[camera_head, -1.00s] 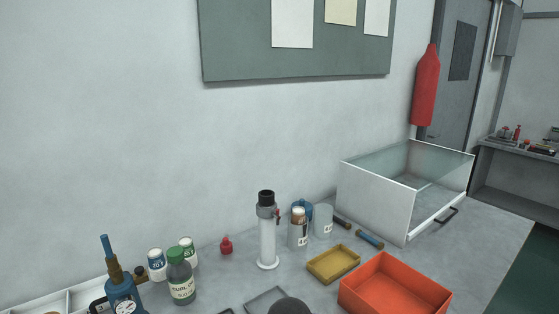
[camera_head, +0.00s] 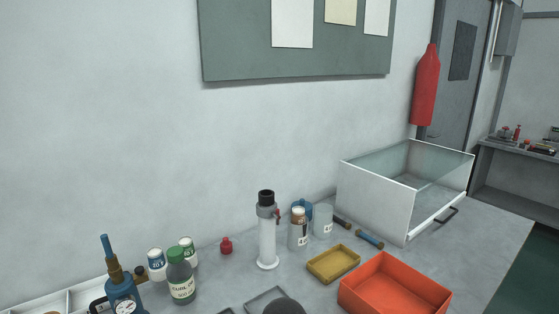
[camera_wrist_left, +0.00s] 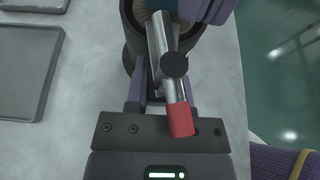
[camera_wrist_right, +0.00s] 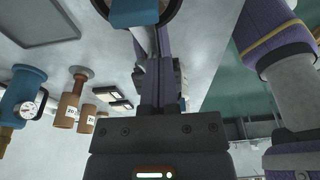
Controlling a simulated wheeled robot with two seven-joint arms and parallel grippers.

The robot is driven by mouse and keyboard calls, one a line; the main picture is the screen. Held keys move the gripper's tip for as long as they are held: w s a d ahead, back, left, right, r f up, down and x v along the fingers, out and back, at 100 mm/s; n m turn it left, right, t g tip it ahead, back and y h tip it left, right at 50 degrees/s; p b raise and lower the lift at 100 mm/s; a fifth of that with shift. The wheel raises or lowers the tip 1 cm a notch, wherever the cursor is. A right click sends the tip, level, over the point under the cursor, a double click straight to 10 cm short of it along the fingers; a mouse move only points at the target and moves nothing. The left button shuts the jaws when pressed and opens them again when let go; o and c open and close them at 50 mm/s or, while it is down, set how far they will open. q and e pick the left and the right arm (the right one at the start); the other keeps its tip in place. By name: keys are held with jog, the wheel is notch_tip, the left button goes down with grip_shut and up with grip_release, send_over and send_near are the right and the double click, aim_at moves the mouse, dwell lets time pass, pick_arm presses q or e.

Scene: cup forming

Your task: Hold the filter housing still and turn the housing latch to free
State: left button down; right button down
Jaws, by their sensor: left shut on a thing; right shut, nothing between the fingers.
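The filter housing, a dark round body (camera_wrist_left: 130,48), is at the top of the left wrist view. My left gripper (camera_wrist_left: 163,88) is shut on it, its fingers partly hidden behind the latch. The housing latch, a silver lever with a dark pivot knob and red tip (camera_wrist_left: 181,119), lies across the housing and points down toward my left gripper. My right gripper (camera_wrist_right: 157,55) is shut and empty, its fingertips near a dark rim with a blue part (camera_wrist_right: 135,12). Purple finger parts show beside the latch's upper end in the left wrist view; contact is unclear. Neither gripper shows clearly in the head view.
A white cylinder with a black top (camera_head: 267,235) stands mid-bench, beside jars (camera_head: 298,230). A yellow tray (camera_head: 334,264), an orange bin (camera_head: 395,290) and a clear-sided box (camera_head: 405,190) are to the right. Bottles (camera_head: 181,280) and a blue gauge device (camera_head: 122,295) are left.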

jog(key=shift+w, duration=0.2)
jog(key=shift+w+a, duration=0.35)
jog(key=shift+w, duration=0.1)
jog(key=shift+w+a, duration=0.35)
jog(key=shift+a, duration=0.1)
dwell(0.3)
jog(key=shift+w+d, duration=0.2)
jog(key=shift+w, duration=0.1)
notch_tip(320, 180, up, 6)
dwell(0.3)
